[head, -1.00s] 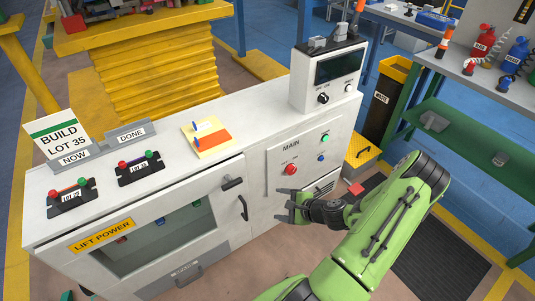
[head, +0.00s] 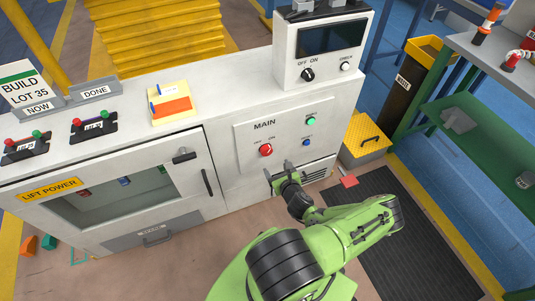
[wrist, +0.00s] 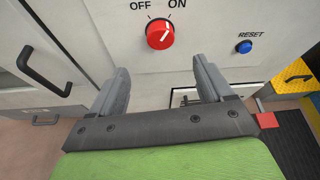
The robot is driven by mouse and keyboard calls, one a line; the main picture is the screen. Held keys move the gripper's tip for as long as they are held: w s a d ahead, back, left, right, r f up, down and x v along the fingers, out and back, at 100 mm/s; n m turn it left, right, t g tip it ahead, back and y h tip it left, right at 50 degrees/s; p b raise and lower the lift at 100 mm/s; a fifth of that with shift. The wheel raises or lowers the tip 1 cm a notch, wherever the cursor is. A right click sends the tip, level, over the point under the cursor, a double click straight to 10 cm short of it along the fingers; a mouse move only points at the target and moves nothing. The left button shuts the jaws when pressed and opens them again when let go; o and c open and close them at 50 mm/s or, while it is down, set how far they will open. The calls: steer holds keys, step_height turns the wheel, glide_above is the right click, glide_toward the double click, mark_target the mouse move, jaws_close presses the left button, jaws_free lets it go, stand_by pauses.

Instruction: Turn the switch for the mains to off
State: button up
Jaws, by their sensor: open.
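The mains switch is a round red knob (head: 266,150) on the panel marked MAIN (head: 285,140) on the white cabinet front. In the wrist view the red knob (wrist: 160,34) sits below the OFF and ON labels, its white mark slanting up right toward ON. My gripper (head: 279,168) is open and empty, just below and slightly right of the knob. In the wrist view its two grey fingers (wrist: 163,80) point up toward the panel, spread on either side of the knob's line, apart from it.
A blue RESET button (wrist: 244,46) is right of the knob, with a green button (head: 311,121) above it. A black OFF/ON knob (head: 308,75) is on the box on top. A cabinet door handle (head: 207,183) stands out at left. A yellow step (head: 365,140) stands right.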

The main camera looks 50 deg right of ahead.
mark_target(267, 152)
steer(key=b+x, duration=0.3)
steer(key=x, duration=0.9)
steer(key=shift+w+d+f+b, duration=0.15)
steer(key=shift+d+b, duration=0.05)
steer(key=shift+b, duration=0.1)
